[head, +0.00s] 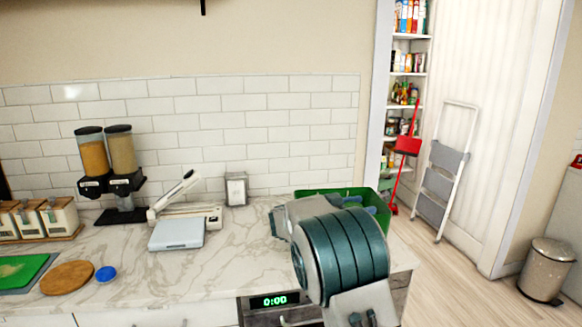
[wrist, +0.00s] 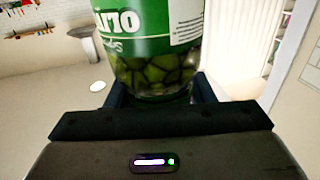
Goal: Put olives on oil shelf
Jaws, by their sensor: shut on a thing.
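A jar of olives (wrist: 152,72) with a green label fills the upper middle of the wrist view. My gripper (wrist: 155,98) is shut on the lower part of the jar, with dark fingers on both sides of it. In the head view my arm hides the gripper and the jar. Corner shelves (head: 410,73) stocked with bottles, boxes and jars stand in the doorway at the right of the head view. I cannot tell which of them is the oil shelf.
A marble counter (head: 130,265) holds cereal dispensers (head: 108,165), a scale (head: 177,233) and a green crate (head: 378,206) partly behind my arm. The floor (head: 455,275) between is clear.

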